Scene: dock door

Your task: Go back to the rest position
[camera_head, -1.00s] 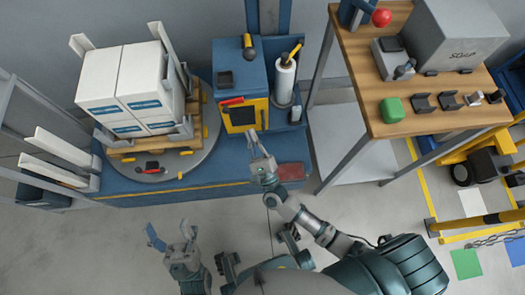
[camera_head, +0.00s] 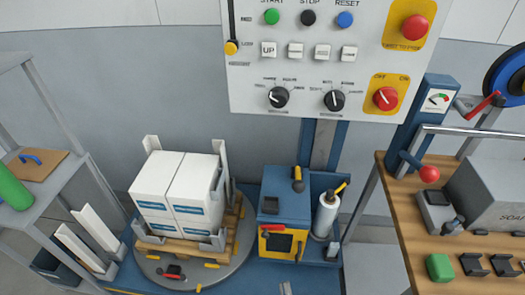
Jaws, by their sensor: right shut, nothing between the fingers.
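Only the fingertips of my right gripper (camera_head: 285,288) show, at the bottom edge of the head view, in front of the blue cabinet. The gripper is shut and empty, with nothing held at the tips. The rest of my right arm is out of frame. My left gripper is not in view.
A pallet of white boxes (camera_head: 178,188) stands on a round turntable (camera_head: 225,270). The blue cabinet (camera_head: 283,205) is right of it, below a control panel (camera_head: 320,75). A wooden bench (camera_head: 405,255) is at right, a grey shelf (camera_head: 55,190) at left.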

